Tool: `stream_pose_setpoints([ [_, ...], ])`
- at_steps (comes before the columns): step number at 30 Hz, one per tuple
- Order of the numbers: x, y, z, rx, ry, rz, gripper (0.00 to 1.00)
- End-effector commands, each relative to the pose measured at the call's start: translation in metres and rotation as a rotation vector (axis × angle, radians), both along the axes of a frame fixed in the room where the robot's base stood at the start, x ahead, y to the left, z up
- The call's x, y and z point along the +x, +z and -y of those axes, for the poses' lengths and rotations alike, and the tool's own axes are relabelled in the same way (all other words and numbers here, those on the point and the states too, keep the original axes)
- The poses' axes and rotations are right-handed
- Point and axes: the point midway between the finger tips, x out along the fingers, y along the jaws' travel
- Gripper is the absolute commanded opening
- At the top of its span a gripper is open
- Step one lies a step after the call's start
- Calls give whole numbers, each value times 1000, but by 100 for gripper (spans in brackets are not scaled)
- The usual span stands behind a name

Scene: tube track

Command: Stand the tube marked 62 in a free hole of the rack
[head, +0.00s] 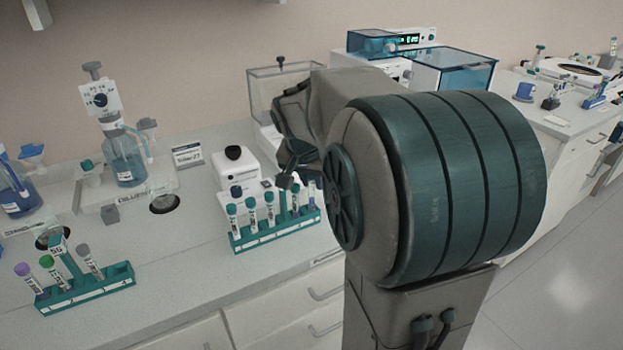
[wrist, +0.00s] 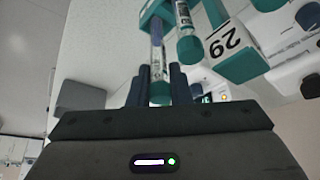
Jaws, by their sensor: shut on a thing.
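In the wrist view my gripper (wrist: 160,88) is shut on a teal-capped tube (wrist: 158,55) with a pale label and a bluish lower part. Its number cannot be read. The tube's far end reaches toward the teal rack (wrist: 150,14); I cannot tell whether it sits in a hole. In the head view my gripper (head: 287,178) is over the right end of the teal rack (head: 262,240), which holds several teal-capped tubes. My arm hides part of that end.
Another teal rack (head: 90,292) at the front left holds tubes with purple, green and grey caps. A white device (head: 236,168) stands just behind the middle rack. A blue bottle (head: 125,160) stands at the back left. The counter between the racks is clear.

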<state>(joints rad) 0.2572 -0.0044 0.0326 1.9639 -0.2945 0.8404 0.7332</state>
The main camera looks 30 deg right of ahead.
Motion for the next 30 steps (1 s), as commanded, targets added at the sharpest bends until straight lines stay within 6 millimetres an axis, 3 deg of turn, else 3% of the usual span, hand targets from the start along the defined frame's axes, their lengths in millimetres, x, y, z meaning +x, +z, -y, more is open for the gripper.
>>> stream_pose_setpoints([
  [12, 0, -5, 0, 0, 0, 0, 5],
  [13, 0, -5, 0, 0, 0, 0, 26],
  [15, 0, -4, 0, 0, 0, 0, 43],
  [30, 0, -5, 0, 0, 0, 0, 43],
])
